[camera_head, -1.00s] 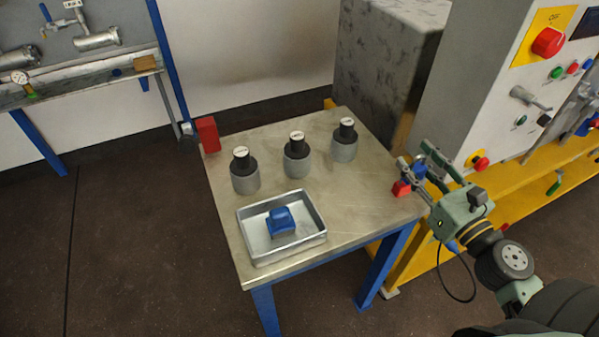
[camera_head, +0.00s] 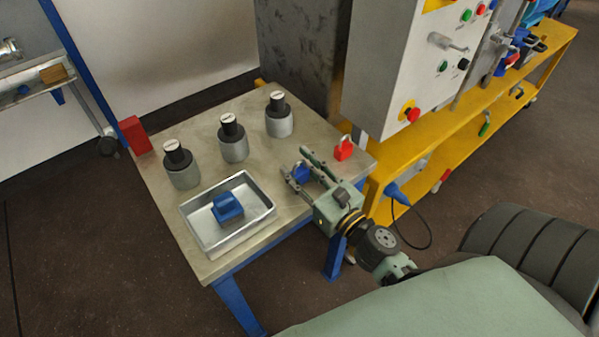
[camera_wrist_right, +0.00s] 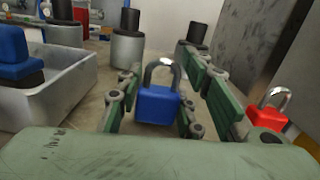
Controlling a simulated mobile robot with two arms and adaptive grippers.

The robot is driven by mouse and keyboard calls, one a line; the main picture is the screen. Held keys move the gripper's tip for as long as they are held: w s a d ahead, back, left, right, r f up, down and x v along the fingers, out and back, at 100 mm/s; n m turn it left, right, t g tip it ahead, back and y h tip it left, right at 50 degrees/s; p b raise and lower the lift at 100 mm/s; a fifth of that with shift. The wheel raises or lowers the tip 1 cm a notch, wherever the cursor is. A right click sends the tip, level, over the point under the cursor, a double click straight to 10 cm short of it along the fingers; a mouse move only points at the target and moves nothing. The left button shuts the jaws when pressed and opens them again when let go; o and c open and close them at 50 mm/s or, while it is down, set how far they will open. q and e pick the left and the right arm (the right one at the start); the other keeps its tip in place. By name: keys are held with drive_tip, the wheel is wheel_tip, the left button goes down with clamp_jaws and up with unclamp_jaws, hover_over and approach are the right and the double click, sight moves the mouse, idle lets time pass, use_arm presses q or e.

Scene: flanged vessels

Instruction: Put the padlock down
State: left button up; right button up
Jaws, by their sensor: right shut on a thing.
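A blue padlock (camera_wrist_right: 157,103) with a grey shackle is between the fingers of my right gripper (camera_head: 302,170). The gripper is shut on it. The padlock also shows in the head view (camera_head: 301,173), partly covered by the fingers. It is low over the right part of the metal-topped table (camera_head: 270,185), right of the tray. I cannot tell whether it touches the tabletop. A red padlock (camera_head: 343,149) with a grey shackle stands near the table's right corner, apart from the gripper; it also shows in the wrist view (camera_wrist_right: 268,115). My left gripper is not in view.
A metal tray (camera_head: 203,237) holding a blue object (camera_head: 228,207) sits at the table's front left. Three grey cylinders with black tops (camera_head: 233,146) stand behind it. A red block (camera_head: 136,135) is at the far left corner. A control cabinet (camera_head: 390,75) stands beyond the right side.

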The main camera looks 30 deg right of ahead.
drive_tip(key=shift+f, duration=0.2)
drive_tip(key=shift+f, duration=0.15)
drive_tip(key=o, duration=1.3)
drive_tip(key=shift+o, duration=0.2)
